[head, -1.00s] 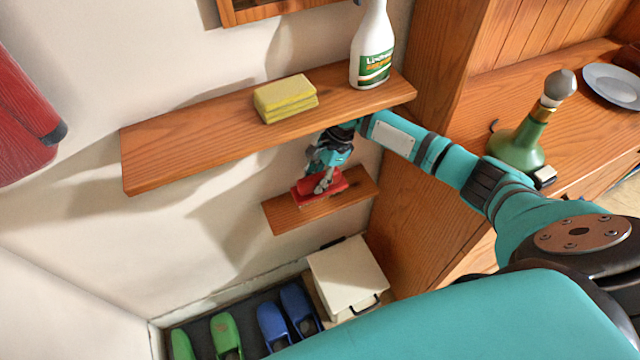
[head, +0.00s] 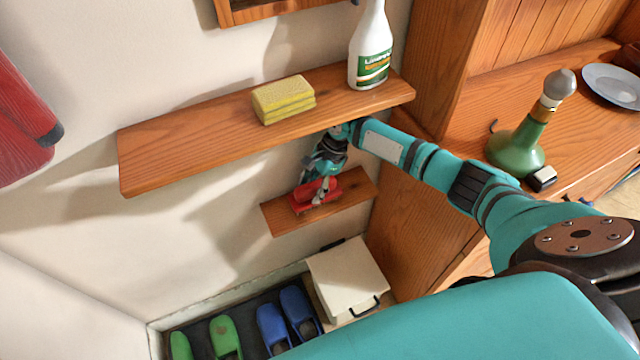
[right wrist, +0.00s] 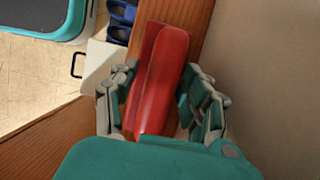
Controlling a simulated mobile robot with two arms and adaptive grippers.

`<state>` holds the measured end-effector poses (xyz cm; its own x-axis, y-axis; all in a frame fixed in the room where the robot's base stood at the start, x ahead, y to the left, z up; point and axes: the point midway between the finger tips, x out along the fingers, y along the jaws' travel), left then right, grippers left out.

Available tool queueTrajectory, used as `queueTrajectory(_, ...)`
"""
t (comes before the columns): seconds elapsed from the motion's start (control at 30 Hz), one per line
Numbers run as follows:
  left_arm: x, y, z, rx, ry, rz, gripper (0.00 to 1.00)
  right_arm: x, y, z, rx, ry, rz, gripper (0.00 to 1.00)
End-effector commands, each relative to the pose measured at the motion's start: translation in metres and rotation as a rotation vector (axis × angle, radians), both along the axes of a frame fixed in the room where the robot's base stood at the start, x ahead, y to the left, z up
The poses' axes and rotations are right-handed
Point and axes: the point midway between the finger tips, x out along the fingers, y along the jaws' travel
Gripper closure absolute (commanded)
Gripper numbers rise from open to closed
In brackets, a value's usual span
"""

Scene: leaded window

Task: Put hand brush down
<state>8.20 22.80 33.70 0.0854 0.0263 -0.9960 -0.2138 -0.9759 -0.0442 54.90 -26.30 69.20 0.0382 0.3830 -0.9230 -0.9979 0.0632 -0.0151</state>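The red hand brush (head: 314,196) is at the small lower wooden shelf (head: 355,191), over its left part. It looks to be on or just above the board; the contact underneath is hidden. My right gripper (head: 322,188) reaches down to it from above, below the long upper shelf. My left gripper is not in view.
The upper shelf (head: 190,150) holds a yellow sponge (head: 284,100) and a white spray bottle (head: 370,55), close above my right arm. A wooden cabinet stands on the right with a green bottle (head: 515,150). Below are a cream box (head: 345,275) and blue and green shoes (head: 225,335).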

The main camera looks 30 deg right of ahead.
Motion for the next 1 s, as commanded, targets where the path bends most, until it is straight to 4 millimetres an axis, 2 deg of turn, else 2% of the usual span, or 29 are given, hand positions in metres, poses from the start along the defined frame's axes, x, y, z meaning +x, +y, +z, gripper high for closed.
queueTrajectory(0.33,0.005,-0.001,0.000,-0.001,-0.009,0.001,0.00,0.000,-0.001,0.004,-0.001,-0.001,0.001,0.48)
queueTrajectory(0.53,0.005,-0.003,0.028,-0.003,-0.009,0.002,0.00,0.000,-0.005,0.023,0.002,0.001,-0.002,0.48)
queueTrajectory(0.6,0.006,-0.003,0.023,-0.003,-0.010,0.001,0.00,-0.002,-0.024,0.015,-0.003,0.003,-0.005,0.48)
queueTrajectory(0.8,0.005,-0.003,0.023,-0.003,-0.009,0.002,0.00,-0.006,-0.072,0.013,-0.001,0.001,-0.005,0.48)
queueTrajectory(1.0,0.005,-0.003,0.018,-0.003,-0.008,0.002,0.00,-0.009,-0.108,0.012,0.000,0.000,-0.003,0.48)
